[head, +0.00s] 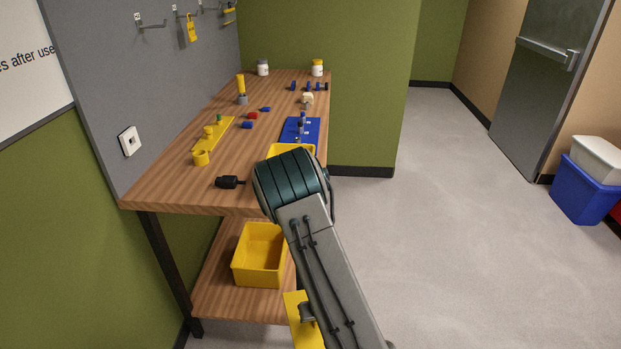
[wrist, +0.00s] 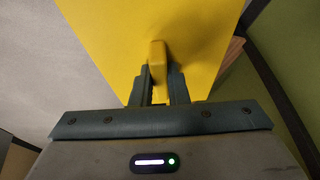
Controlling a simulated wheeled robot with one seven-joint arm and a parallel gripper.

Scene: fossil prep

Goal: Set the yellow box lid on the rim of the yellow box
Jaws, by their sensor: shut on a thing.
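The yellow box (head: 236,267) stands open and upright on the lower shelf of the bench; its inside looks empty. The yellow box lid (head: 294,305) is in front of the shelf, below and to the right of the box, apart from it and partly hidden by my arm. In the wrist view, my gripper (wrist: 160,76) is shut on the raised grip of the lid (wrist: 205,30). The lid's flat plate spreads out beyond the fingers. My gripper (head: 307,312) shows only partly in the head view.
The wooden bench top (head: 180,185) above the shelf (head: 217,300) carries a black tool (head: 228,182), a yellow rack (head: 213,140), a blue tray (head: 311,133) and small parts. A dark bench leg (head: 170,265) stands left of the box.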

